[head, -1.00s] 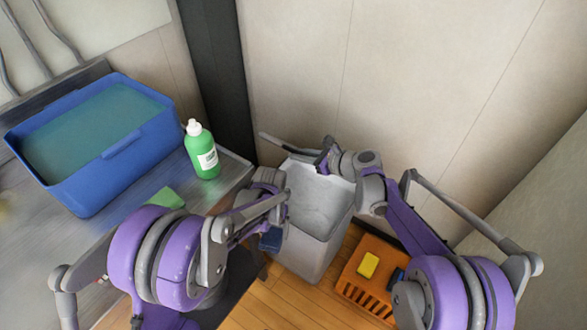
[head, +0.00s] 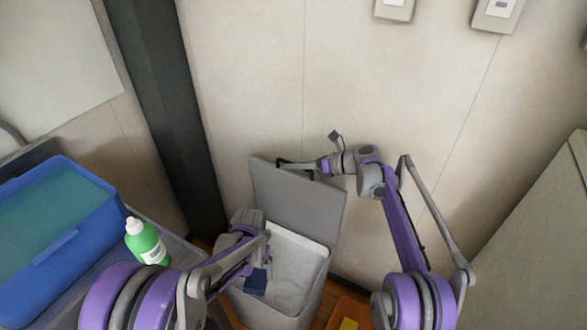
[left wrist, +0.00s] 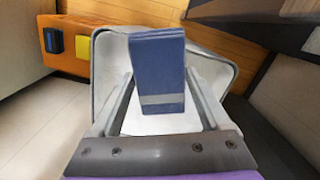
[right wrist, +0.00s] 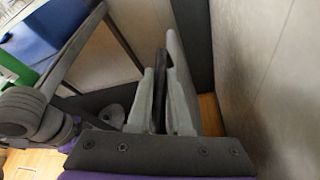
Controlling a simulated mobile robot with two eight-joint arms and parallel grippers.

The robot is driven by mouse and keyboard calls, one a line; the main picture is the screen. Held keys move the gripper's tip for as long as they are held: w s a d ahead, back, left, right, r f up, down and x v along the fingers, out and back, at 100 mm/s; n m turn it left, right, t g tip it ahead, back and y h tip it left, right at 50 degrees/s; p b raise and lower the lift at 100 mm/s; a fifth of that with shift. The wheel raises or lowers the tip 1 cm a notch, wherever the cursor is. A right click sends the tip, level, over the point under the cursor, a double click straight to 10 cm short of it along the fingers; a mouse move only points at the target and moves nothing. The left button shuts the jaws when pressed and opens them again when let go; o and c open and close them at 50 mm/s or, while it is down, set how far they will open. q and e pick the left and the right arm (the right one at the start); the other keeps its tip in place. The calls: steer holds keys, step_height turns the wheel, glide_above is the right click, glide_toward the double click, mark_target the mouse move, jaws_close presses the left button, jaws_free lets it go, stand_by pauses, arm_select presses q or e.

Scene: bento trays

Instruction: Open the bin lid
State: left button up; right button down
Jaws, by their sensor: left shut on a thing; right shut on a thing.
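The grey bin (head: 312,289) stands near the wall with its light inside exposed. Its flat grey lid (head: 295,207) stands raised at the back, close to the wall. My right gripper (head: 294,166) is at the lid's top edge; in the right wrist view its fingers (right wrist: 161,98) are shut around a dark strip at the lid. My left gripper (head: 257,268) is over the bin opening, shut on a dark blue block-like item (head: 256,282). In the left wrist view this item (left wrist: 158,72) sits between the fingers, above the bin's opening.
A blue tub (head: 62,240) and a green bottle (head: 145,243) with a white cap stand on the counter at left. A dark post (head: 160,110) is behind, left of the bin.

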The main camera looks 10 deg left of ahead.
arm_select(q)
steer(key=shift+w, duration=0.15)
arm_select(e)
steer(key=shift+w+d, duration=0.1)
steer(key=shift+w, duration=0.15)
steer(key=c, duration=0.8)
jaws_free()
steer(key=shift+c, duration=0.2)
arm_select(q)
steer(key=shift+r, duration=0.3)
arm_select(e)
steer(key=v, duration=1.2)
steer(key=shift+r, duration=0.1)
